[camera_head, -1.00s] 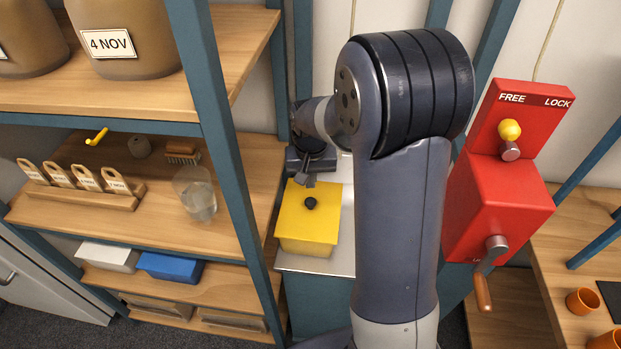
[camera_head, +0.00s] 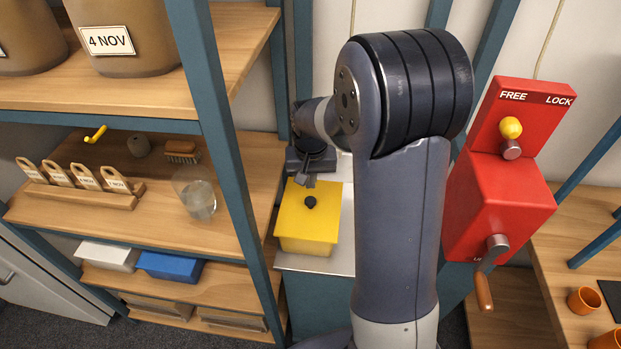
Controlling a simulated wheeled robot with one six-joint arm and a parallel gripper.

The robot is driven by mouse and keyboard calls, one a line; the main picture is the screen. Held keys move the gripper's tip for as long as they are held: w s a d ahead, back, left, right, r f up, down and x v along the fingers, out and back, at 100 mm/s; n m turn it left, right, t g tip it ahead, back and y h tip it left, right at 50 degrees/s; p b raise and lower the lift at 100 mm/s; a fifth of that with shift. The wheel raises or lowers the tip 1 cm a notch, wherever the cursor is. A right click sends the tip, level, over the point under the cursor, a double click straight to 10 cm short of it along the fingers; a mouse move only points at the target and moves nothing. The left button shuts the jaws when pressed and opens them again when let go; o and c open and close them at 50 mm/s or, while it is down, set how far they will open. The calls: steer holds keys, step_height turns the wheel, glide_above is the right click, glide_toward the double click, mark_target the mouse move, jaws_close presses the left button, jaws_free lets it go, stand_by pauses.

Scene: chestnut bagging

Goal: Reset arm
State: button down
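My gripper (camera_head: 309,181) is at the far end of my arm, in the middle of the head view. It is just above and behind the black knob (camera_head: 310,202) on a yellow lidded box (camera_head: 305,232). The fingers are small and partly hidden, so I cannot tell whether they are open or shut, or whether they touch the knob. The box sits upright on a pale grey surface (camera_head: 342,262). My upper arm rises large in front and hides what lies behind it.
A wooden shelf unit (camera_head: 120,232) with a blue post (camera_head: 222,150) stands at the left, holding a glass jar (camera_head: 196,197), a brush (camera_head: 182,150) and a tag rack (camera_head: 80,196). A red box with a crank (camera_head: 497,205) is close at the right. Orange cups (camera_head: 583,300) stand beyond.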

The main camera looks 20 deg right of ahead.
mark_target(311, 199)
steer(key=shift+f+b, duration=1.95)
steer(key=shift+f, duration=0.65)
steer(key=shift+r, duration=0.15)
step_height(311, 199, up, 7)
steer(key=p, duration=0.5)
steer(key=shift+f, duration=0.2)
step_height(311, 199, down, 7)
steer(key=b, duration=0.4)
steer(key=shift+r+b, duration=0.15)
steer(key=shift+b, duration=0.25)
steer(key=shift+r, duration=0.2)
